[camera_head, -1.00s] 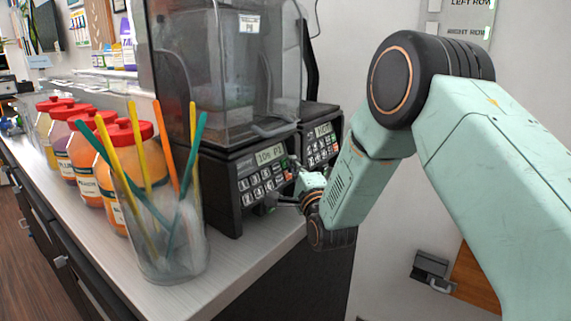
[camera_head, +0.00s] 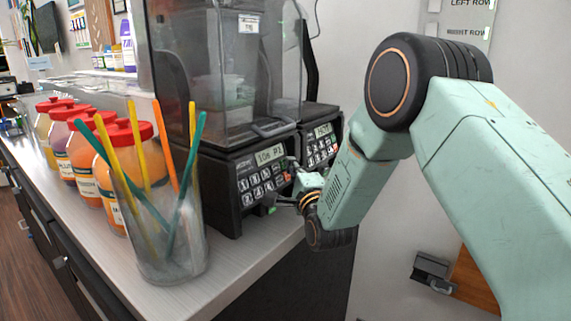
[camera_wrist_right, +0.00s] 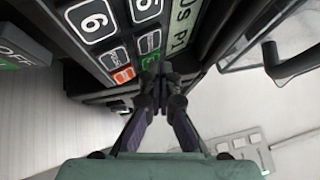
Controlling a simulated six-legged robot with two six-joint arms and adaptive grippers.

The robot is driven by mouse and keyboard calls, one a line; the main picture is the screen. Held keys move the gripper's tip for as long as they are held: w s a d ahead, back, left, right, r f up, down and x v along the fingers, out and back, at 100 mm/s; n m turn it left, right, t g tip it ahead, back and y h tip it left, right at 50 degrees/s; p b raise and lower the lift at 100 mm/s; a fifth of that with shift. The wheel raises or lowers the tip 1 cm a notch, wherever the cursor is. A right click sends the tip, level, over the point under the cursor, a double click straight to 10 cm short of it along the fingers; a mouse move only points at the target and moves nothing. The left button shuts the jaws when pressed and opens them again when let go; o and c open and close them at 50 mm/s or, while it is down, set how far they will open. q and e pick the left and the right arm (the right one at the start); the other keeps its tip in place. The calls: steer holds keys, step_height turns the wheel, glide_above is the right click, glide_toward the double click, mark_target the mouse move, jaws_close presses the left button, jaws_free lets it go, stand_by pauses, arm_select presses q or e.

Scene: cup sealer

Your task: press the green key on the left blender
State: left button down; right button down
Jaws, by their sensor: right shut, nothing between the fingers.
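The left blender (camera_head: 222,188) stands on the counter, its black keypad panel and lit display (camera_head: 270,155) facing my right arm. My right gripper (camera_head: 291,163) is shut and empty, with its fingertips at the upper right of that keypad. In the right wrist view the shut fingertips (camera_wrist_right: 161,72) are right by the green key (camera_wrist_right: 149,59), partly covering it. I cannot tell whether they touch it. An orange key (camera_wrist_right: 123,75) lies beside it. A green OFF switch (camera_wrist_right: 12,58) shows at the left. My left gripper is not in view.
The right blender (camera_head: 322,147) stands close behind the left one. A glass jar of colored sticks (camera_head: 160,235) stands in front to the left. Several red-lidded jars (camera_head: 90,165) line the counter (camera_head: 240,262). A clear cover (camera_head: 225,75) encloses the left blender's top.

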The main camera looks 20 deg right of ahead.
steer(key=shift+s+d+r, duration=0.2)
steer(key=shift+s+d, duration=0.2)
steer(key=shift+s, duration=0.2)
steer(key=shift+p, duration=0.3)
steer(key=s, duration=0.1)
steer(key=s+d+r+p, duration=0.1)
steer(key=s+d+p, duration=0.1)
steer(key=s, duration=0.1)
steer(key=shift+d+r, duration=0.2)
steer(key=shift+r, duration=0.05)
steer(key=shift+s+f, duration=0.1)
stand_by(0.5)
